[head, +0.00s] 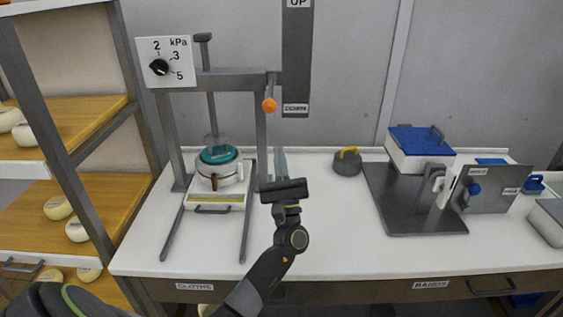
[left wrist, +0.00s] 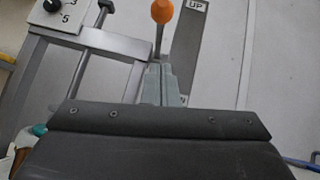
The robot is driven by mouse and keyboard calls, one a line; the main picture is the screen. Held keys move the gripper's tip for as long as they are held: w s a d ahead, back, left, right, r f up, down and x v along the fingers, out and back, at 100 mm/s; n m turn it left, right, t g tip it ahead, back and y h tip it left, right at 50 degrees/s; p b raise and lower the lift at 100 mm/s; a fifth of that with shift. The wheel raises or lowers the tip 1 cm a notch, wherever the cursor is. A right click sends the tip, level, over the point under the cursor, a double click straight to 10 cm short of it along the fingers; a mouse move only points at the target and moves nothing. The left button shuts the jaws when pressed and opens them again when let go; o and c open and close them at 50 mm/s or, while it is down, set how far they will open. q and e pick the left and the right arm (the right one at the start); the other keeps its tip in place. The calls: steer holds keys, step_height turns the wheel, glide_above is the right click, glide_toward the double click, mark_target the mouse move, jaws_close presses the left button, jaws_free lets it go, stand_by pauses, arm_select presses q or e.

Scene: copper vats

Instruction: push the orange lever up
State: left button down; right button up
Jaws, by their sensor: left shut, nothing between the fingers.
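The orange lever knob (head: 269,104) sits on a thin grey arm at the press frame, low beside the dark upright plate (head: 297,60), level with its DOWN label. It also shows at the top of the left wrist view (left wrist: 162,11), with its thin rod below it. My left gripper (head: 281,155) is shut and empty, its fingers pointing up and away over the white table, below the knob in the head view. In the left wrist view the fingertips (left wrist: 160,75) appear just below the knob; I cannot tell whether they touch the rod. My right gripper is out of view.
The press frame (head: 230,80) with a pot (head: 217,172) and a dial panel (head: 164,62) stands left of the gripper. A grey weight with a yellow handle (head: 347,162) and a blue-lidded box (head: 420,145) stand right. The table's front middle is clear.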

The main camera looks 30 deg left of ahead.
arm_select(q)
step_height(320, 180, up, 7)
steer(key=w+a+p, duration=0.1)
steer(key=a+p, duration=0.1)
steer(key=p, duration=0.3)
steer(key=shift+w+a, duration=0.4)
steer(key=shift+w+r, duration=0.1)
